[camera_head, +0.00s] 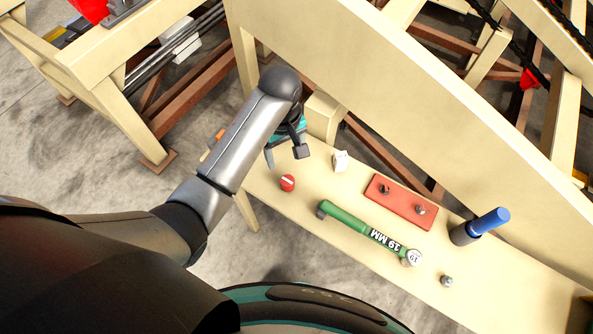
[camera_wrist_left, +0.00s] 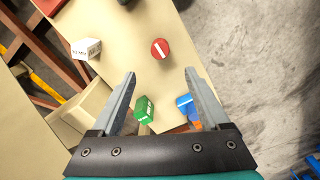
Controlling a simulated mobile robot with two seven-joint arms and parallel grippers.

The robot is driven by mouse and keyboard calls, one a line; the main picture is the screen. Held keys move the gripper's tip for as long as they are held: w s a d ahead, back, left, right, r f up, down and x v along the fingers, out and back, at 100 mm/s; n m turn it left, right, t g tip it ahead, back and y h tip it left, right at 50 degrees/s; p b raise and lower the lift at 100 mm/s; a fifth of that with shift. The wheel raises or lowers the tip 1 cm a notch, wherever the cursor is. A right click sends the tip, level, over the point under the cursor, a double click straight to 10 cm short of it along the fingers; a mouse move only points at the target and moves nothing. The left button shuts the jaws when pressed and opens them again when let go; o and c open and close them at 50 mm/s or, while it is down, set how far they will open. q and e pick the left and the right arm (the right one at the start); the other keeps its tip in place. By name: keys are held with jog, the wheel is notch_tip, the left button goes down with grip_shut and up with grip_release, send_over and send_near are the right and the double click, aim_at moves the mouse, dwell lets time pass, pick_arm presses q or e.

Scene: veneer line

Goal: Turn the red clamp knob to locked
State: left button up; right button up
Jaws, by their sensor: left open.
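The red clamp knob (camera_head: 287,183) is a small round knob with a white line across its top, near the left end of the narrow cream bench (camera_head: 310,220). In the left wrist view the knob (camera_wrist_left: 160,49) lies just beyond the fingertips, centred between them, its white line slanting. My left gripper (camera_head: 285,156) is open and empty, behind the knob in the head view and apart from it. Both fingers show spread in the left wrist view (camera_wrist_left: 160,74). No locked or unlocked mark can be read beside the knob. My right gripper is not in view.
A white labelled block (camera_head: 340,160) stands right of the knob. A green 19 MM wrench (camera_head: 350,222), a red plate (camera_head: 400,200) with bolts and a blue-handled tool (camera_head: 488,221) lie further right. A green block (camera_wrist_left: 144,111) and a blue item (camera_wrist_left: 184,103) sit between my fingers' bases.

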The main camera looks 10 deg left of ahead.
aim_at(287, 181)
pick_arm(q)
notch_tip(287, 181, down, 14)
jog(key=b, duration=0.4)
jog(key=shift+w+f, duration=0.1)
jog(key=shift+f, duration=0.15)
jog(key=shift+c, duration=0.3)
grip_shut()
